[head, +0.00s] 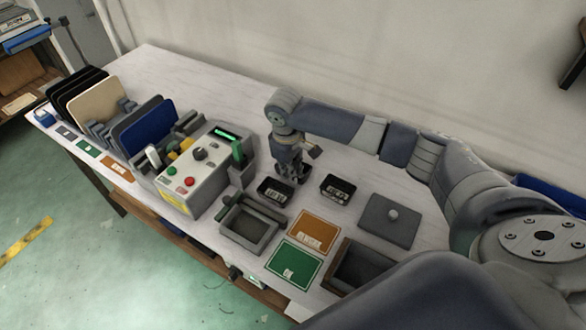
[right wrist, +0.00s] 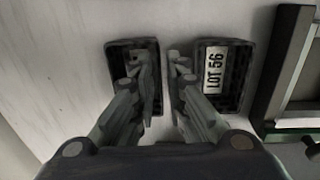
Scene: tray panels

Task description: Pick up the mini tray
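Two small black mini trays stand on the white table in the head view, one on the left (head: 275,191) and one on the right (head: 338,188), each with a pale label. My right gripper (head: 291,172) points down just behind the left one. In the right wrist view the gripper (right wrist: 160,62) is open with a gap between its fingertips. Its left finger overlaps one black tray (right wrist: 118,62); its right finger is beside another tray (right wrist: 228,54) labelled "LOT 56". Contact cannot be told. My left gripper is out of view.
A grey open bin (head: 226,233), an orange panel (head: 314,231), a green panel (head: 294,263), a dark open box (head: 341,270) and a grey lidded plate (head: 390,218) lie nearby. A control box (head: 196,177) stands left. The table's back is clear.

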